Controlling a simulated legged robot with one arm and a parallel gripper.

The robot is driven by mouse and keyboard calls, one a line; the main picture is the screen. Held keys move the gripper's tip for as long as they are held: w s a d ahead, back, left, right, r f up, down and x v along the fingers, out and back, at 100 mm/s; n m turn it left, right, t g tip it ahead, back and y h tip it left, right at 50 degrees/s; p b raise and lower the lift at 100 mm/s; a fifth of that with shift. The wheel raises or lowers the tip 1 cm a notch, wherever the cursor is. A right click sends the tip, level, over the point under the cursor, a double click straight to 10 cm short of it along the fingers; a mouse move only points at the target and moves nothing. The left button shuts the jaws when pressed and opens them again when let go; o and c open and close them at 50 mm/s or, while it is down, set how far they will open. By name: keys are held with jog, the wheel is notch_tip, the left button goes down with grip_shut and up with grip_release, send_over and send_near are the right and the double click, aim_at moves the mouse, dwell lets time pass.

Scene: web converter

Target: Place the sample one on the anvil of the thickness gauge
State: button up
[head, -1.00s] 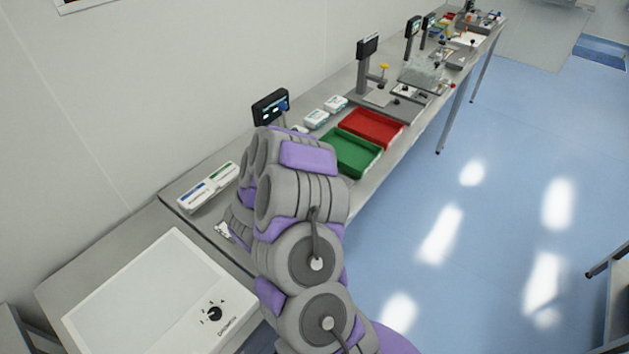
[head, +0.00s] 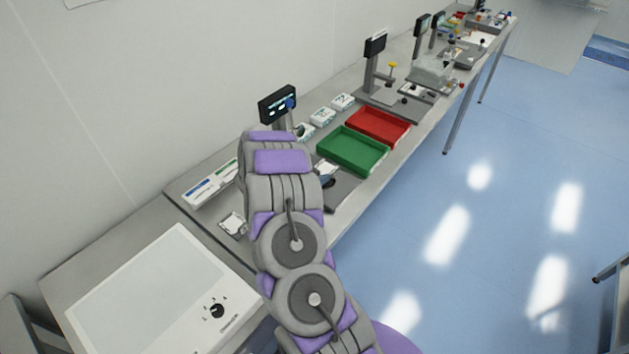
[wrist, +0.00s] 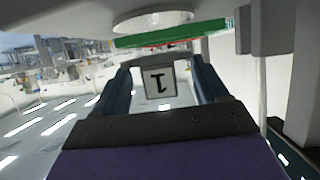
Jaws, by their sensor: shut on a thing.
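In the wrist view, sample one is a small pale plate (wrist: 160,82) with a dark border and a "1" that reads upside down. It sits between the dark fingers of my gripper (wrist: 164,78), which is shut on it. In the head view, a black display (head: 277,105) on a post with a blue part stands behind my arm, seemingly the thickness gauge. A grey base plate (head: 344,192) shows to the right of my arm. The anvil is hidden by my arm in the head view. A pale round disc (wrist: 155,18) shows above the sample in the wrist view; I cannot tell whether it is the anvil.
A green tray (head: 332,158) and a red tray (head: 378,122) lie right of the gauge. White boxes (head: 322,117) stand behind them. A long white box (head: 210,184) lies left of my arm. A light panel with a knob (head: 160,300) fills the near left. More instruments line the table farther back.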

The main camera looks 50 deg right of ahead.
notch_tip(320, 180, down, 4)
jog(key=shift+r+b, duration=0.25)
jog(key=shift+b, duration=0.1)
jog(key=shift+r, duration=0.1)
jog(key=o, duration=1)
jog(key=shift+o, duration=0.2)
